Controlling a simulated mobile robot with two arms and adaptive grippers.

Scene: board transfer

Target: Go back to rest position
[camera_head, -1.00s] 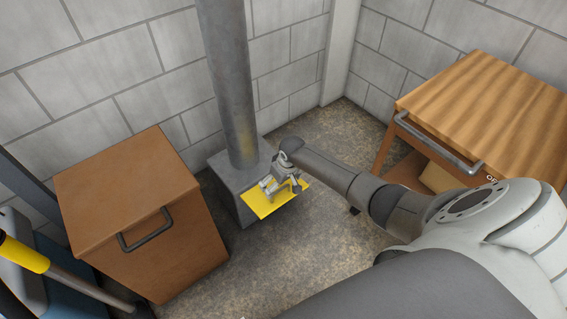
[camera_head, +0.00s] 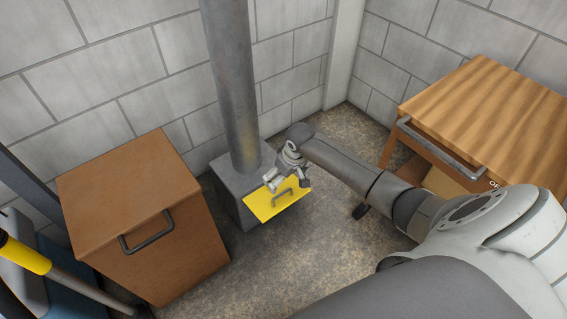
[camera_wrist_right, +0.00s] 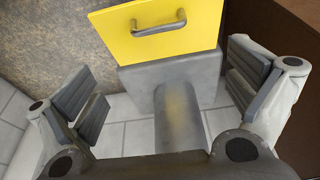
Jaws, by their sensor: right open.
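My right gripper (camera_head: 287,181) is open and empty at the grey column's foot. In the right wrist view my right gripper (camera_wrist_right: 168,92) has its two fingers wide apart with nothing between the pads. A yellow board (camera_head: 264,210) with a grey handle (camera_head: 282,196) is at the front of the grey column base (camera_head: 228,200). The right wrist view shows the yellow board (camera_wrist_right: 195,42) and its handle (camera_wrist_right: 160,25) whole, apart from the fingers. Whether the board is fixed to the base I cannot tell. My left gripper is not in view.
A brown cabinet (camera_head: 130,190) with a bar handle stands left of the column. A wooden-topped unit (camera_head: 490,110) with a grey bar stands at the right. A yellow-and-grey pole (camera_head: 25,255) is at the lower left. Speckled floor (camera_head: 290,250) is open in the middle.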

